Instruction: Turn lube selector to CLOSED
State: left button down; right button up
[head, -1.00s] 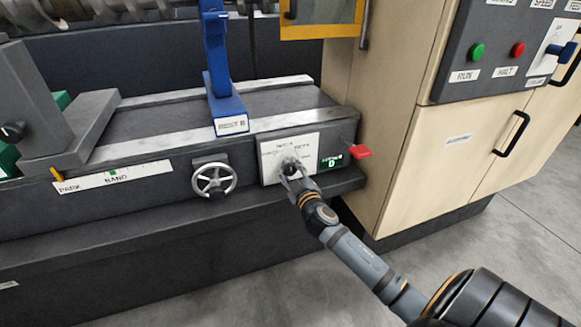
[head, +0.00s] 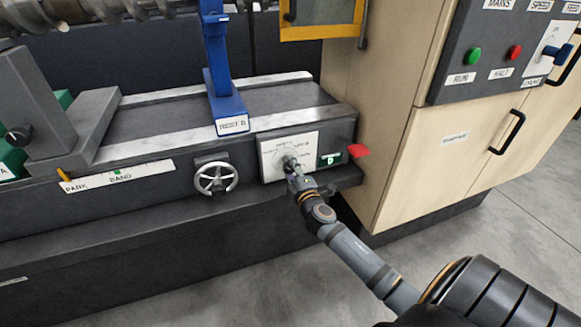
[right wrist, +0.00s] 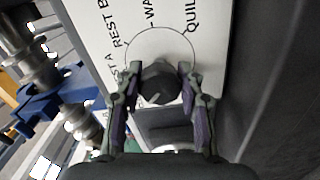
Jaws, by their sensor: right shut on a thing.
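A dark round selector knob (right wrist: 160,82) sits on a white dial plate (head: 277,159) on the front of the machine bed. In the right wrist view, the plate carries the words REST B, WA… and QUILL around an arc. The heading on the plate is too small to read in the head view. My right gripper (right wrist: 158,76) is shut on the knob, one finger at each side. In the head view the right gripper (head: 296,178) covers most of the knob. My left gripper is not in view.
The blue rest (head: 218,70) stands above. A wooden cabinet (head: 350,120) rises at the right, with a blue-handled selector (head: 556,53) on its panel.

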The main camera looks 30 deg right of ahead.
jog(key=shift+f, duration=0.1)
dwell(0.3)
jog(key=o, duration=1.2)
jog(key=v, duration=1.2)
jog(key=shift+a, duration=0.1)
